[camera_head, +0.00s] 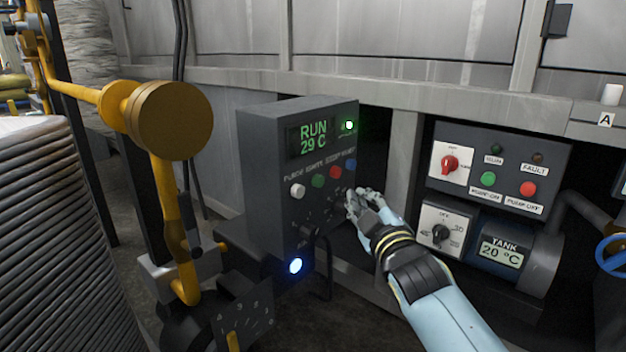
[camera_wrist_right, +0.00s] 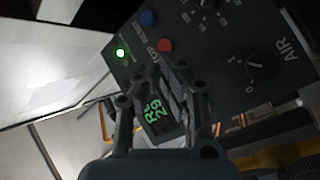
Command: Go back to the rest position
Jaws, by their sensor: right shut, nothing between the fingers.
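My right gripper (camera_head: 362,200) is in front of the lower right part of a dark grey control box (camera_head: 262,150), close to its dials. It is shut and empty. In the right wrist view the gripper's fingers (camera_wrist_right: 165,78) are together before the same box, covering part of the display. The box display (camera_head: 313,138) reads RUN 29 C, and a green lamp (camera_head: 349,125) beside it is lit. I cannot tell whether the fingers touch the panel. My left gripper does not show.
A second panel (camera_head: 500,150) with a red switch and a TANK 20 °C display stands to the right. A yellow pipe with a round cap (camera_head: 176,120) and a stack of grey coils (camera_head: 60,230) stand at the left. A blue handwheel (camera_head: 612,255) is at the right edge.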

